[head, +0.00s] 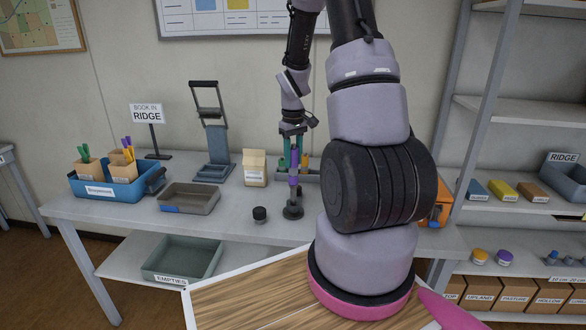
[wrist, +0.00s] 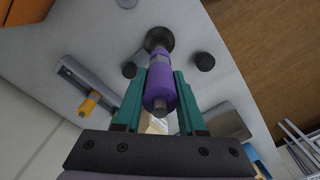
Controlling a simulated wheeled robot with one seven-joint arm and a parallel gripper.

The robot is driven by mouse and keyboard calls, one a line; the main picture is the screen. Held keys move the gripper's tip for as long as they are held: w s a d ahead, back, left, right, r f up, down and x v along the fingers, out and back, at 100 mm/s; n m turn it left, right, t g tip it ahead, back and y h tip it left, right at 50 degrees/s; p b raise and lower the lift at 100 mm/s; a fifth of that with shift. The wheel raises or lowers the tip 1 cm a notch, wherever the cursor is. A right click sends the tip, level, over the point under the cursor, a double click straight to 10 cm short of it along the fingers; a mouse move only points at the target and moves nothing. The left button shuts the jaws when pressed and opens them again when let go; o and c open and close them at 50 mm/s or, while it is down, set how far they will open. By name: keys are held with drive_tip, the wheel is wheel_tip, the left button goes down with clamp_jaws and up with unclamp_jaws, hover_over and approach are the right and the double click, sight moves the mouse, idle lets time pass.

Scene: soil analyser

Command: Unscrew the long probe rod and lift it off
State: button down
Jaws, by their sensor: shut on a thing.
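A purple probe rod (head: 294,168) stands upright on a dark round base (head: 293,211) on the bench. In the wrist view, the purple rod (wrist: 160,92) has a short grey end facing me, a grey band at its far end and the dark base (wrist: 159,40) beyond. My gripper (head: 293,137) comes down from above. Its teal fingers (wrist: 158,92) lie on both sides of the purple part and are shut on it. Whether the thread is loose cannot be seen.
A small black knob-like piece (head: 260,214) stands left of the base. Behind are a grey rack (head: 312,177) with a yellow-orange piece, and a small carton (head: 255,168). A grey tray (head: 188,198) and blue bin (head: 100,187) stand to the left. My arm hides the bench's right.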

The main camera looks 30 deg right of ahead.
sight(293, 144)
drive_tip(key=n, duration=0.5)
drive_tip(key=shift+r, duration=0.7)
drive_tip(key=shift+r, duration=2.8)
